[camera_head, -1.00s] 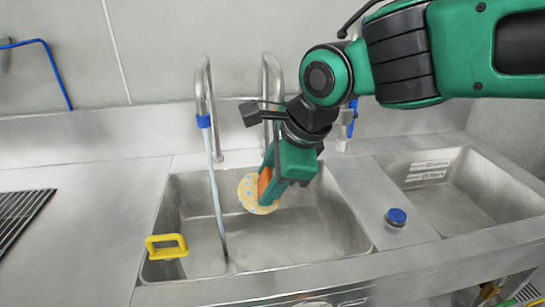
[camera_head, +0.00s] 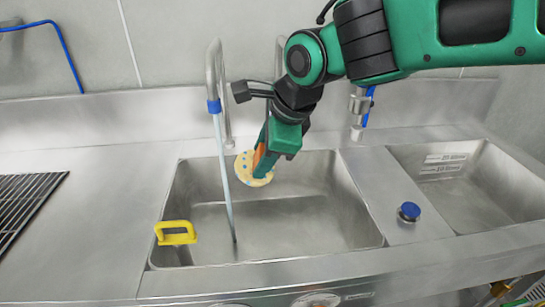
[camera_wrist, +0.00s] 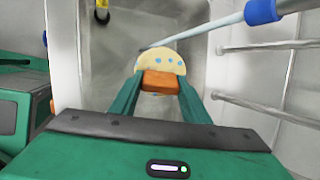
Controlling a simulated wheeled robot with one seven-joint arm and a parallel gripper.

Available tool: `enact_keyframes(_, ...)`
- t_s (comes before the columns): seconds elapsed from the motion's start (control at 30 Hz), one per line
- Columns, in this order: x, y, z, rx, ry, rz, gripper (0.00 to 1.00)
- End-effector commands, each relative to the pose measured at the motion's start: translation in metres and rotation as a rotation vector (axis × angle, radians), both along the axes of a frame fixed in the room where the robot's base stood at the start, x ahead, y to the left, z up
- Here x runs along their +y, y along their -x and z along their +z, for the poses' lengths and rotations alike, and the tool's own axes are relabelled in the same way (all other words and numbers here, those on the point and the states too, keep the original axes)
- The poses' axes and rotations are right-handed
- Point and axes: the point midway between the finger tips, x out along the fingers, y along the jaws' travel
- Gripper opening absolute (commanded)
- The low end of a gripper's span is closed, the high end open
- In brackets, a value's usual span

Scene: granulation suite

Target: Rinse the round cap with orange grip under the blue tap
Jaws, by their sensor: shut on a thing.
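The round cap (camera_head: 244,168) is a pale yellow disc with blue dots and an orange grip (camera_head: 258,158). My gripper (camera_head: 265,155) is shut on that orange grip and holds the cap tilted above the sink basin. In the wrist view the cap (camera_wrist: 160,60) shows beyond the orange grip (camera_wrist: 160,82), between my fingers. The blue tap (camera_head: 213,85) is a bent metal spout with a blue collar. A thin pale blue stream (camera_head: 222,150) runs from it into the basin. The cap is just right of the stream, with a narrow gap in the head view.
The sink basin (camera_head: 310,215) is otherwise clear. A yellow handle (camera_head: 175,236) sits at its front-left rim. Another spout (camera_head: 279,55) stands behind my arm, partly hidden. A blue-topped knob (camera_head: 409,212) is on the ledge between the basins. A black grate (camera_head: 25,200) lies left.

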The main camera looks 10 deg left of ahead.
Motion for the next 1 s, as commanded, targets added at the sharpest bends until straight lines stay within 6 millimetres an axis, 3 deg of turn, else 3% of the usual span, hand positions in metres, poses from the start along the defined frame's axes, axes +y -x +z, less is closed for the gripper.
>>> enact_keyframes(1.0,0.06,-0.051,-0.015,0.0,-0.001,0.001,0.11)
